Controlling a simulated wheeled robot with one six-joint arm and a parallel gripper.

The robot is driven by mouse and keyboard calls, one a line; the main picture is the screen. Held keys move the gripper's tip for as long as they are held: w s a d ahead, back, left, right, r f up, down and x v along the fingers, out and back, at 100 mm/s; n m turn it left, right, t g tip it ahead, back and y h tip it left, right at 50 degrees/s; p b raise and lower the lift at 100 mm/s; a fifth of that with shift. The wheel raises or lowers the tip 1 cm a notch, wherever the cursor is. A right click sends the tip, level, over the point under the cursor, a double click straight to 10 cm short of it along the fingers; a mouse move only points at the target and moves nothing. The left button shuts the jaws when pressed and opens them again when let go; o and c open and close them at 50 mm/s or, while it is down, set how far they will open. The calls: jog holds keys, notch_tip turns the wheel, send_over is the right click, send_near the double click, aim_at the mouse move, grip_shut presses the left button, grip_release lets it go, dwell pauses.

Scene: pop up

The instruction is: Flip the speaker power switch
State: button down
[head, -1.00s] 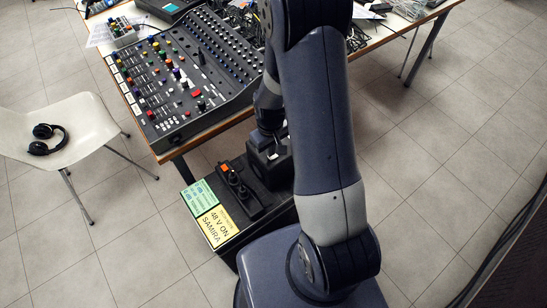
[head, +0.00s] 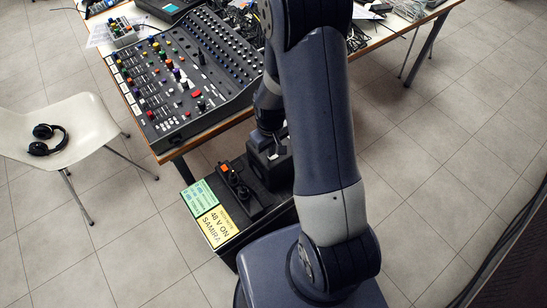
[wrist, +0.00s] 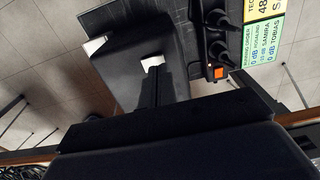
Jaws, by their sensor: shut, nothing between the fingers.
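A small orange-red switch (head: 224,168) sits at the end of a black strip with plugs, on top of a large black box (head: 248,226). The switch also shows in the wrist view (wrist: 218,72), right of my gripper. A smaller dark boxy object (head: 268,172), perhaps the speaker, stands on the large box, right of the strip. My gripper (wrist: 152,64) is shut and empty over this dark object; I cannot tell whether they touch. It is apart from the orange switch. My arm hides part of the large box in the head view.
Green and yellow labels (head: 218,227) lie on the large box's left edge. A mixing console (head: 180,75) is on the table above and left. A white chair (head: 85,122) with headphones (head: 48,140) stands at left. Tiled floor on the right is clear.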

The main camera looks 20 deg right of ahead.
jog(key=shift+f+b, duration=0.8)
jog(key=shift+f, duration=0.1)
dwell(0.8)
jog(key=shift+r, duration=0.1)
jog(key=shift+r+p, duration=2.4)
jog(key=shift+r, duration=1.1)
jog(key=shift+f, duration=0.2)
notch_tip(320, 180, down, 7)
jog(key=b, duration=0.5)
jog(key=shift+r, duration=0.2)
